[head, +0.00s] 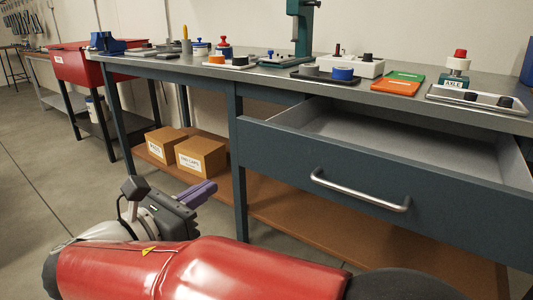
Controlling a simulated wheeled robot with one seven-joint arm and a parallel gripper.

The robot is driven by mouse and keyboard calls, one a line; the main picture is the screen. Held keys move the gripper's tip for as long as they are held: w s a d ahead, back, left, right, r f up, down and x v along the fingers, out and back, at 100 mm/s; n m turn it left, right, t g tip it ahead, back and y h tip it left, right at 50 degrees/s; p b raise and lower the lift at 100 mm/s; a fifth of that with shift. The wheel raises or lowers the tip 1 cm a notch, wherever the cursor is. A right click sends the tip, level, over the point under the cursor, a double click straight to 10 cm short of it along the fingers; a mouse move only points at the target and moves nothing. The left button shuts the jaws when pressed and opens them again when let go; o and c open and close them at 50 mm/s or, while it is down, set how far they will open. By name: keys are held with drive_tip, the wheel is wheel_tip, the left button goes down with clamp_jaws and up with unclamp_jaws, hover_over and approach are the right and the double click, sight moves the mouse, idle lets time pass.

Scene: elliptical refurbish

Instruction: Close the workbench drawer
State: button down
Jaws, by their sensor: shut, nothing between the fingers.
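The workbench drawer (275,150) is pulled out from under the right part of the workbench top (265,76). Its front is dark blue-grey with a horizontal metal handle (360,191). Its light grey inside shows and the visible part looks empty. My gripper (210,187) is low at the left of the drawer, in front of the bench. Its purple fingers are together with nothing between them, pointing right. In the picture it is left of the handle and apart from it; its exact distance from the drawer front cannot be told.
Two cardboard boxes (201,155) stand on the brown lower shelf (290,222). A bench leg (239,190) is between my gripper and the handle in the picture. Tools, an orange tray (396,87) and small parts lie on the top. A red cabinet (78,64) stands at left.

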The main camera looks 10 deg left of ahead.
sight(261, 153)
drive_tip(key=b+x, duration=0.1)
drive_tip(key=x, duration=1.3)
drive_tip(key=shift+r, duration=0.1)
drive_tip(key=p+x, duration=0.6)
drive_tip(key=x, duration=2.1)
drive_tip(key=shift+w+d, duration=0.25)
drive_tip(key=shift+w+r+p, duration=0.1)
drive_tip(key=shift+r+p, duration=0.1)
drive_tip(key=shift+p, duration=0.1)
drive_tip(key=shift+d+r, duration=0.1)
drive_tip(key=shift+r, duration=0.05)
